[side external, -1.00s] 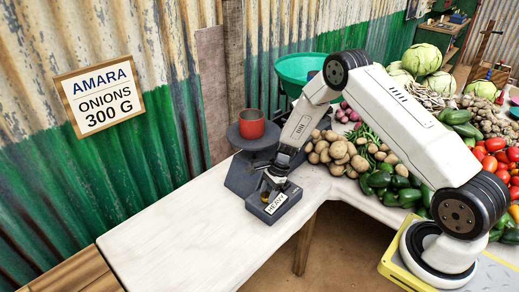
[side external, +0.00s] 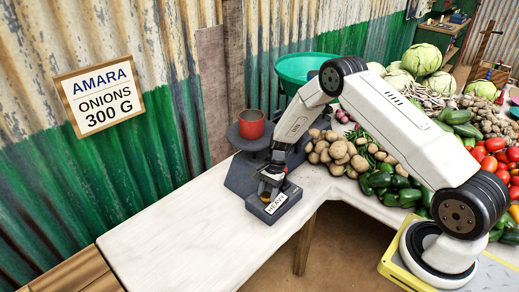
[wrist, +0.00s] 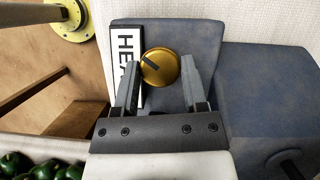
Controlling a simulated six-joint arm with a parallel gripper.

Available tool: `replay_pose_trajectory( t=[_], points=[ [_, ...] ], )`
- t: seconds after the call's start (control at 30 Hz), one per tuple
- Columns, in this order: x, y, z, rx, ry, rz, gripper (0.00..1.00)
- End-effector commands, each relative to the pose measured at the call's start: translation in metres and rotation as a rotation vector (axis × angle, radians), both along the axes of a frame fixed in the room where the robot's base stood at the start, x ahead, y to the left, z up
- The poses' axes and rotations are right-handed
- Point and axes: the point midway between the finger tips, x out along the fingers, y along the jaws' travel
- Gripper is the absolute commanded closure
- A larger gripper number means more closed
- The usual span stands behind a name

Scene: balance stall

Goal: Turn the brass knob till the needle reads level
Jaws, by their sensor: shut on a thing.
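The brass knob (wrist: 160,66) is a round golden disc with a dark line across its face, pointing to the upper left in the wrist view. It sits on the blue-grey scale housing (wrist: 205,40), beside a white label (wrist: 126,50) reading "HEA…", partly covered by a finger. My gripper (wrist: 160,60) is shut on the knob, one finger on each side. In the side view my gripper (side external: 270,182) is low over the front of the scale (side external: 240,178) and largely hides the knob. I cannot make out the needle.
A red cup (side external: 251,124) stands on the scale's round pan (side external: 236,138). A green bowl (side external: 292,70) is behind. Potatoes (side external: 335,150) and green peppers (side external: 385,185) lie close to the right. The left part of the white table (side external: 175,235) is clear.

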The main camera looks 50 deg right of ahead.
Motion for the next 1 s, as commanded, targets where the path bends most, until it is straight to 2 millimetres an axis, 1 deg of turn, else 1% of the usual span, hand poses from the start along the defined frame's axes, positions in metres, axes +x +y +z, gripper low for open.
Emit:
replay_pose_trajectory(
  t=[0.03,0.07,0.1,0.13,0.47,0.63,0.77,0.87,1.0],
  points=[
    [0.0,0.0,0.001,0.0,-0.001,0.0,0.39],
    [0.0,0.0,0.001,0.0,-0.001,0.0,0.29],
    [0.0,0.0,0.001,0.0,-0.001,-0.001,0.17],
    [0.0,0.0,0.001,0.0,-0.001,-0.001,0.11],
    [0.0,0.0,0.001,0.0,0.0,-0.002,0.11],
    [0.001,-0.003,0.007,0.0,-0.001,-0.004,0.11],
    [0.002,-0.007,0.018,0.0,-0.002,-0.004,0.11],
    [0.003,-0.012,0.03,-0.002,-0.003,-0.003,0.11],
    [0.002,-0.011,0.047,0.0,-0.003,-0.001,0.11]
  ],
)
